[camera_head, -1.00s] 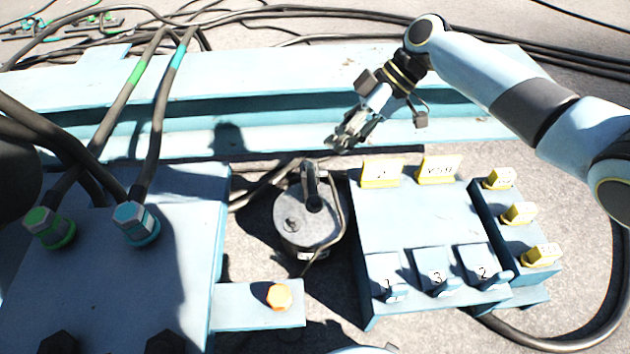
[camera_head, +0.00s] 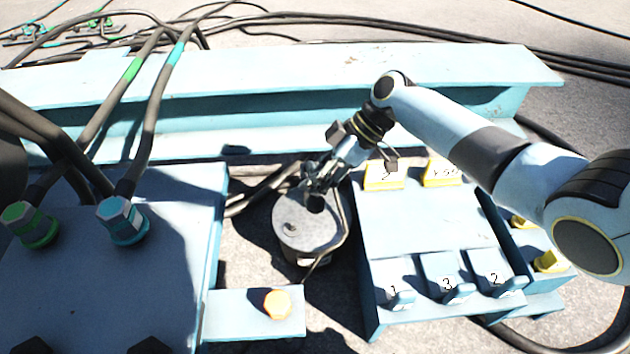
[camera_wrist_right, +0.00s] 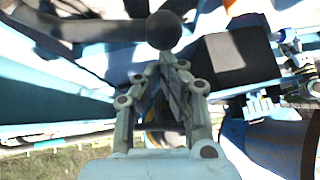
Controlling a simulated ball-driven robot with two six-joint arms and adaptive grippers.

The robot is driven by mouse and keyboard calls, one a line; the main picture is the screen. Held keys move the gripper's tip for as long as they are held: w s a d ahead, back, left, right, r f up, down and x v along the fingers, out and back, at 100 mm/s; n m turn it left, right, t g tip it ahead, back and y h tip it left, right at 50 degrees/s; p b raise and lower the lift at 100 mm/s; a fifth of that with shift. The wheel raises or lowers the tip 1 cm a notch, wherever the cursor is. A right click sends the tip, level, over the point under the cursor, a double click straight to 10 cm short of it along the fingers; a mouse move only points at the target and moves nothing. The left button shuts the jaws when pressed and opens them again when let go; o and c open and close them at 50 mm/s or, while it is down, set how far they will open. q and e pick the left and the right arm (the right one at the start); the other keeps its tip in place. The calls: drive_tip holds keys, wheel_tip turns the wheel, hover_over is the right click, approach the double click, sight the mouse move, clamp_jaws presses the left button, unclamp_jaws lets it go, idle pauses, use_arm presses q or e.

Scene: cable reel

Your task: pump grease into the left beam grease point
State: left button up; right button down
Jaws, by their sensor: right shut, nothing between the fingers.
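The grease pump is a round grey canister (camera_head: 292,232) between the left blue block and the numbered panel. A thin dark hose runs down its right side. My right gripper (camera_head: 314,188) is over the top of the pump and hides most of its lever. In the right wrist view its fingers (camera_wrist_right: 165,65) are closed together with nothing between them. A round black knob (camera_wrist_right: 163,30) is just beyond the fingertips; I cannot tell if they touch. An orange hex fitting (camera_head: 278,303) sits on a small blue bracket beside the left block. My left gripper is out of view.
A long blue beam (camera_head: 270,85) runs across behind the pump. The left block (camera_head: 170,250) carries green and blue cable connectors. The panel (camera_head: 430,222) to the right has numbered levers and yellow tags. Thick black cables cross the ground.

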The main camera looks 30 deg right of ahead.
sight(319, 211)
idle(0.3)
drive_tip(key=shift+s+a+f, duration=0.15)
drive_tip(key=shift+s+f, duration=0.2)
drive_tip(key=shift+f, duration=0.1)
drive_tip(key=f, duration=0.1)
drive_tip(key=s+f+t+b, duration=0.1)
drive_tip(key=f, duration=0.1)
drive_tip(key=s+a+f+n+t+h+b, duration=0.1)
drive_tip(key=shift+s+f, duration=0.2)
drive_tip(key=shift+f, duration=0.1)
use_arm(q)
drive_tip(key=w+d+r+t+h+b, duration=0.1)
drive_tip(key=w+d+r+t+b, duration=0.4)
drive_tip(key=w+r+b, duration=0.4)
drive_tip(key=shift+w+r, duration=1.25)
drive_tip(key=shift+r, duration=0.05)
use_arm(e)
wheel_tip(319, 211, down, 9)
drive_tip(key=s+n+t+h, duration=0.1)
drive_tip(key=t, duration=0.2)
drive_tip(key=shift+s+a+n+h, duration=0.15)
drive_tip(key=shift+a+n+h, duration=0.15)
drive_tip(key=shift+a, duration=0.1)
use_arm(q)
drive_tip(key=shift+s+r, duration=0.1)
use_arm(e)
drive_tip(key=shift+r, duration=0.1)
